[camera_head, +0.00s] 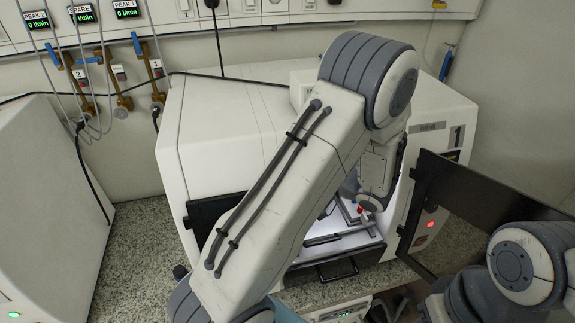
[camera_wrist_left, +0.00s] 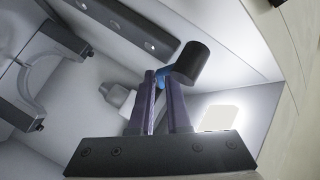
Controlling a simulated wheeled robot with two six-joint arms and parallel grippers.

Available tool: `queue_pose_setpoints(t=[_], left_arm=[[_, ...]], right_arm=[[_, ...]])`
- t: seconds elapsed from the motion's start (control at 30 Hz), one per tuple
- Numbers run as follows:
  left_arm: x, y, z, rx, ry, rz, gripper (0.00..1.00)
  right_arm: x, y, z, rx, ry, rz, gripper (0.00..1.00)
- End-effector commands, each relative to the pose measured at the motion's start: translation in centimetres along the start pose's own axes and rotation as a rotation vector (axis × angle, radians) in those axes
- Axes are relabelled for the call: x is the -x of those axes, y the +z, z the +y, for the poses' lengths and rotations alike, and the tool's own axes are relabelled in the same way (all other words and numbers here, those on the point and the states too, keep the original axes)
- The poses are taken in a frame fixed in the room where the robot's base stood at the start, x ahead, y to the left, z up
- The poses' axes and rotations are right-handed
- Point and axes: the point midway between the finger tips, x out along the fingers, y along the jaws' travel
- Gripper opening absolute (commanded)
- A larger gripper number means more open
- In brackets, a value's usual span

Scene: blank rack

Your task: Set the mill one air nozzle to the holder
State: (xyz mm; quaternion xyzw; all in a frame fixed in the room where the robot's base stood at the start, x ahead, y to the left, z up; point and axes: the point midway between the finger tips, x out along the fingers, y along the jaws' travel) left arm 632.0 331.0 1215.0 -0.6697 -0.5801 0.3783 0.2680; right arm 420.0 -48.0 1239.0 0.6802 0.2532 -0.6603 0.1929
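My left arm reaches from the bottom of the head view into the open front of the white mill marked 1 (camera_head: 225,130). The arm hides much of the mill's inside, and the left gripper is hard to make out there. In the left wrist view the purple fingers of my left gripper (camera_wrist_left: 161,82) are close together on the blue part of what looks like the air nozzle (camera_wrist_left: 190,63), which has a black cylindrical end. A grey forked bracket (camera_wrist_left: 30,85) stands apart at the left; I cannot tell if it is the holder. My right gripper is not visible.
The mill's dark door (camera_head: 470,200) stands open at the right. A red-tipped part (camera_head: 362,209) shows inside the mill near my left wrist. Another white machine (camera_head: 45,200) stands at the left. Hoses and gauges (camera_head: 125,10) hang on the back wall.

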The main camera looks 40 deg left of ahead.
Motion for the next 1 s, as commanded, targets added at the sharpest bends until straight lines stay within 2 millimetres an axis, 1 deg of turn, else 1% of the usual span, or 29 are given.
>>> queue_pose_setpoints(t=[0.3,0.43,0.57,0.7,0.8,0.9,1.0], left_arm=[[0.1,0.0,0.1,0.000,0.000,0.000,0.23],[1.0,0.1,0.3,0.003,0.002,0.002,0.23],[3.2,0.2,0.5,0.003,0.005,0.004,0.23],[6.1,0.2,0.5,0.004,0.005,0.004,0.23],[7.9,0.2,0.4,0.003,0.004,0.004,0.23],[9.3,0.1,0.3,0.003,0.003,0.003,0.23],[10.1,0.1,0.2,0.002,0.001,0.001,0.23]], right_arm=[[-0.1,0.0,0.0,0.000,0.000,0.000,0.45],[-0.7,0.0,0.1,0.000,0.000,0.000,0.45],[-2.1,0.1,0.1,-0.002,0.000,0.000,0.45],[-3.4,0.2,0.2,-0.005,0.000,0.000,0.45],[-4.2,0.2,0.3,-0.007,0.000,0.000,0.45],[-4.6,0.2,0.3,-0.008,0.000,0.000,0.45],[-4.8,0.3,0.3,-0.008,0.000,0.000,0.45]])
